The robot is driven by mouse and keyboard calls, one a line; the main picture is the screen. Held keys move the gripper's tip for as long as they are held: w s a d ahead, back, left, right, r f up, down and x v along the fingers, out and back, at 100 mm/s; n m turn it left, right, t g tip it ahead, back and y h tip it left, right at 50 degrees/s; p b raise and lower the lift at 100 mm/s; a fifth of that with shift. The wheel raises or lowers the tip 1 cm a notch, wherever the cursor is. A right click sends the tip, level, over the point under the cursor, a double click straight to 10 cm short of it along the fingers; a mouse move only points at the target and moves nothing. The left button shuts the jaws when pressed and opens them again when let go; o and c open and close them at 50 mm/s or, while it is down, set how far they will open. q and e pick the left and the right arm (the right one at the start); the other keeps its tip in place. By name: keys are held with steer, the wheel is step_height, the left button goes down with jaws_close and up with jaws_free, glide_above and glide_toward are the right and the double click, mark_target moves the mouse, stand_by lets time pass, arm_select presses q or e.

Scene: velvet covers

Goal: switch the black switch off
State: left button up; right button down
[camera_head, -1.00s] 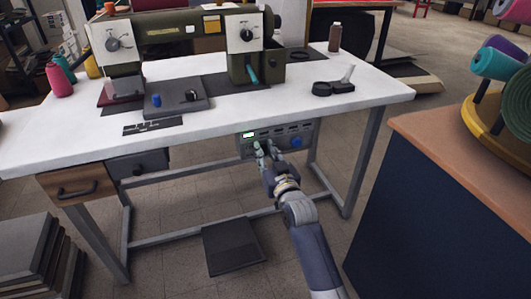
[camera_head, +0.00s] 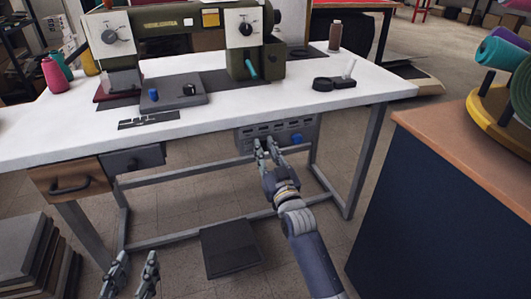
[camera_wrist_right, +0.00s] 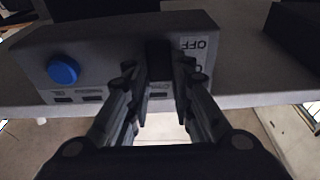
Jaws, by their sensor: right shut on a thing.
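A grey control box (camera_head: 308,128) is mounted under the front edge of the white table. It fills the upper part of the right wrist view (camera_wrist_right: 105,45), where an upside-down "OFF" label (camera_wrist_right: 194,44) shows beside the black switch (camera_wrist_right: 158,50). My right gripper (camera_head: 267,146) is at the box's left part, with its fingers on either side of the black switch, shut on it. The fingers partly hide the switch, and its exact position is hard to tell. My left gripper (camera_head: 132,262) is open and empty at the bottom left, well away from the box.
A blue knob (camera_head: 297,138) sits on the box, right of my right gripper. The white table (camera_head: 215,122) holds a sewing machine (camera_head: 170,28) and spools. Table legs and a low crossbar stand below. A dark cabinet (camera_head: 430,200) is at the right.

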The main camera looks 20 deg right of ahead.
arm_select(q)
steer(key=shift+w+d+r+t, duration=0.15)
steer(key=shift+r+t, duration=0.15)
steer(key=shift+r, duration=0.2)
arm_select(e)
steer(key=c, duration=1.4)
jaws_free()
steer(key=v, duration=1.2)
steer(key=shift+f, duration=0.1)
steer(key=shift+a, duration=0.1)
